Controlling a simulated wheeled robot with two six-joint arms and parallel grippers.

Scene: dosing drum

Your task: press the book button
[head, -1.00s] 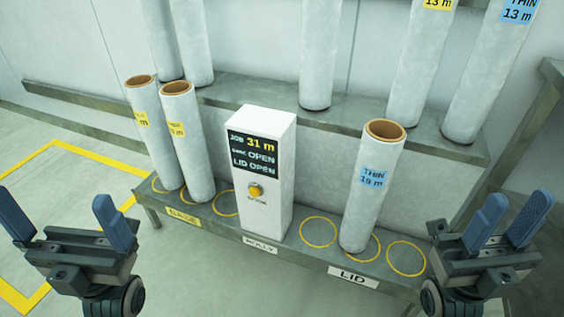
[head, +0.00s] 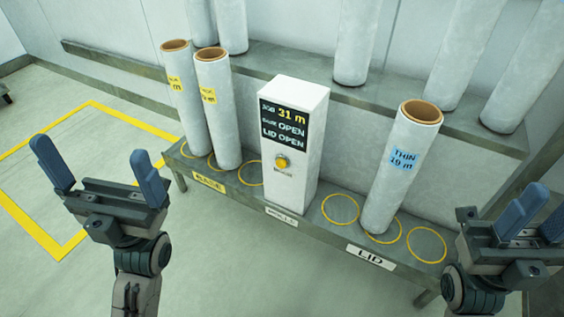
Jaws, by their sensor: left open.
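A white box (head: 309,150) stands upright on the low bench. Its black display reads "JOB 31 m", a blurred line ending in "OPEN", and "LID OPEN". The round yellow button (head: 282,162) sits on the box's front face below the display, with a small blurred label under it. My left gripper (head: 100,168) is open and empty, left of the bench and well apart from the button. My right gripper (head: 532,216) is at the right edge, partly cut off, with its blue fingers apart and nothing between them. Nothing covers the button.
The low bench (head: 225,193) has yellow rings. Two yellow-labelled rolls (head: 218,115) stand at the "BASE" end; a roll marked "THIN 19 m" (head: 394,185) stands at the "LID" end. More rolls stand on the shelf (head: 290,92) behind. Floor in front is clear.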

